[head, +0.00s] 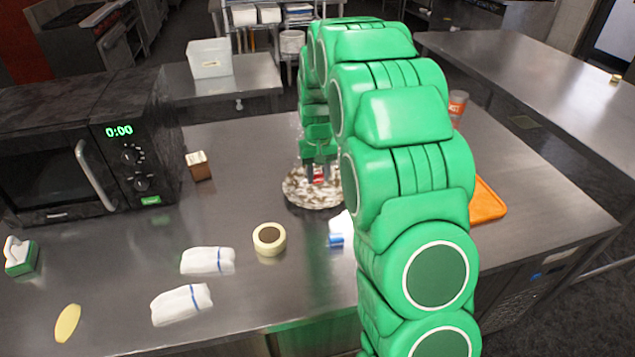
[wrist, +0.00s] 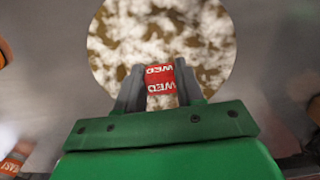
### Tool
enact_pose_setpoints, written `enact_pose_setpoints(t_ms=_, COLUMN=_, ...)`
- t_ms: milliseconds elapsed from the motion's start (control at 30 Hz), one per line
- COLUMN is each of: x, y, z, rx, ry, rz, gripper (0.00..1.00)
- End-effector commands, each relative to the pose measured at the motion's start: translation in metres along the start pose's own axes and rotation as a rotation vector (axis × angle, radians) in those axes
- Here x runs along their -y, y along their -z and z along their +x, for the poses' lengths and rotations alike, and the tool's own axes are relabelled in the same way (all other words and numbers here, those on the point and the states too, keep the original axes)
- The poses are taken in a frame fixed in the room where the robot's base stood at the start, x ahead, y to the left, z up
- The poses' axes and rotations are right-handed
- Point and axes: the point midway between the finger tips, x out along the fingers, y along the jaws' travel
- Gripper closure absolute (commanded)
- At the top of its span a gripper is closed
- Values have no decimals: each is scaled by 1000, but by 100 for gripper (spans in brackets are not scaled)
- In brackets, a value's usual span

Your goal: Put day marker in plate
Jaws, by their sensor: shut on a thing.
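The day marker (wrist: 160,79) is a small red roll with white "WED" lettering. It also shows as a red spot in the head view (head: 319,175). My gripper (wrist: 160,90) is shut on it, with one finger on each side. The plate (wrist: 160,30) is round, white and brown mottled. In the head view the plate (head: 312,197) stands on the steel counter under my gripper. The marker is over the near part of the plate. I cannot tell whether it touches the plate. My arm hides part of the plate's right side in the head view.
A tape roll (head: 269,239), folded white towels (head: 208,261) and a small brown box (head: 198,166) lie left of the plate. A microwave (head: 90,150) stands at the left. An orange tray (head: 487,203) and a can (head: 457,106) are right of my arm.

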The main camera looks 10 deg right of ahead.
Motion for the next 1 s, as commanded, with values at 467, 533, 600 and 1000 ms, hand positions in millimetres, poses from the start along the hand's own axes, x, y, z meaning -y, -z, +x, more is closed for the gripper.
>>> enact_pose_setpoints(t_ms=467, x=0, y=5, z=38, rx=3, ry=0, rz=0, gripper=92)
enact_pose_setpoints(t_ms=533, x=0, y=5, z=38, rx=2, ry=0, rz=0, gripper=92)
enact_pose_setpoints(t_ms=600, x=0, y=5, z=37, rx=1, ry=0, rz=0, gripper=92)
enact_pose_setpoints(t_ms=1000, x=0, y=5, z=40, rx=1, ry=0, rz=0, gripper=37)
